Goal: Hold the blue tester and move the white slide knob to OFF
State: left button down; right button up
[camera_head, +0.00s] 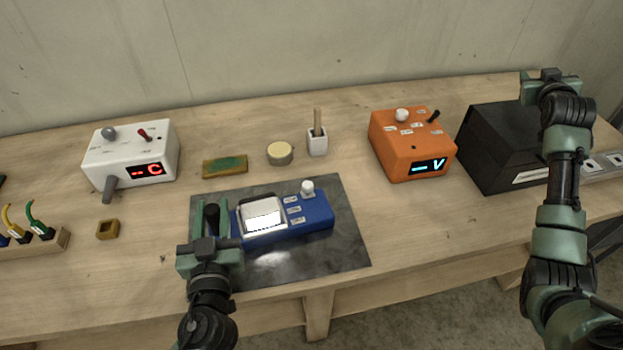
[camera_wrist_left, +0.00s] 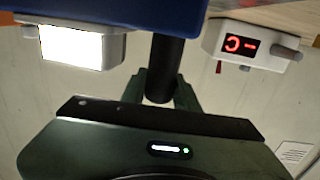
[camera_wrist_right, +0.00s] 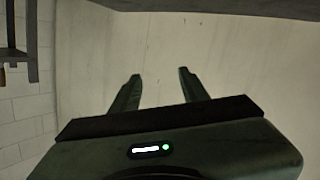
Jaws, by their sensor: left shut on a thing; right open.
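The blue tester (camera_head: 310,224) lies on a dark mat (camera_head: 330,262) on the wooden bench. It has a lit white screen, several small white labels and a white knob (camera_head: 307,187) at its far right end. My left gripper (camera_head: 211,215) is at the tester's left end, shut on its dark handle; the left wrist view shows the handle (camera_wrist_left: 163,70) between the fingers, beside the blue body (camera_wrist_left: 130,12). My right gripper (camera_head: 548,78) is raised at the far right, away from the tester. In the right wrist view its fingers (camera_wrist_right: 160,88) are apart and empty.
A white box (camera_head: 120,150) with a red display stands back left. An orange box (camera_head: 400,150) and a black box (camera_head: 500,130) stand right of the mat. A sponge (camera_head: 225,166), a round tin (camera_head: 279,153) and a brush cup (camera_head: 317,143) sit behind the mat.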

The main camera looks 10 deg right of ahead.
jog(key=w+a+r+n+y, duration=0.1)
jog(key=w+a+y, duration=0.2)
jog(key=a, duration=0.4)
jog(key=w+a+r+n+y, duration=0.1)
jog(key=w+a+y, duration=0.15)
jog(key=a, duration=0.55)
jog(key=n+g+y, duration=0.7)
jog(key=n+g, duration=0.3)
jog(key=n, duration=0.1)
send_over(308, 185)
jog(key=s+d, duration=0.3)
jog(key=d, duration=0.1)
notch_tip(308, 185, down, 6)
jog(key=shift+h, duration=0.25)
jog(key=x, duration=1)
jog(key=shift+s+f, duration=0.25)
jog(key=shift+f, duration=0.25)
jog(key=shift+w+a+f, duration=0.2)
jog(key=shift+a+f, duration=0.05)
jog(key=shift+f, duration=0.3)
grip_shut()
